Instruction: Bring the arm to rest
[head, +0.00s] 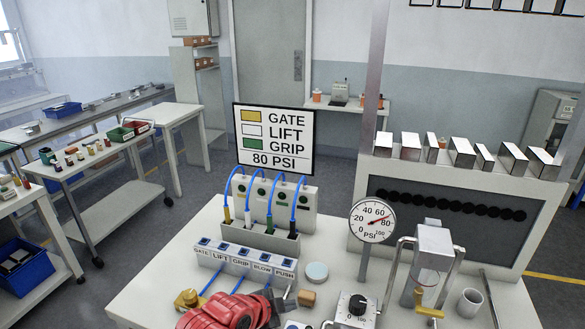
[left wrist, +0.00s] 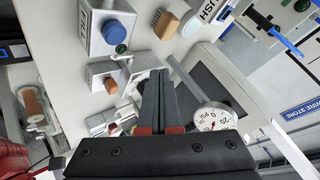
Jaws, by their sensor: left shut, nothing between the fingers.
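My left arm (head: 225,312) is red and comes in at the bottom edge of the head view. Its dark left gripper (head: 282,299) is over the front of the white bench (head: 150,290), beside a small tan block (head: 307,297). In the left wrist view the two black fingers of the left gripper (left wrist: 158,78) lie together, with nothing between them. The gauge (left wrist: 214,118) shows close beyond the fingers there. My right gripper is in neither view.
A labelled button row (head: 243,262) and a connector block with blue hoses (head: 270,205) stand behind the arm. To the right are a pressure gauge (head: 373,221), a black-dial box (head: 356,309), a metal fixture (head: 432,250) and a white cup (head: 470,303).

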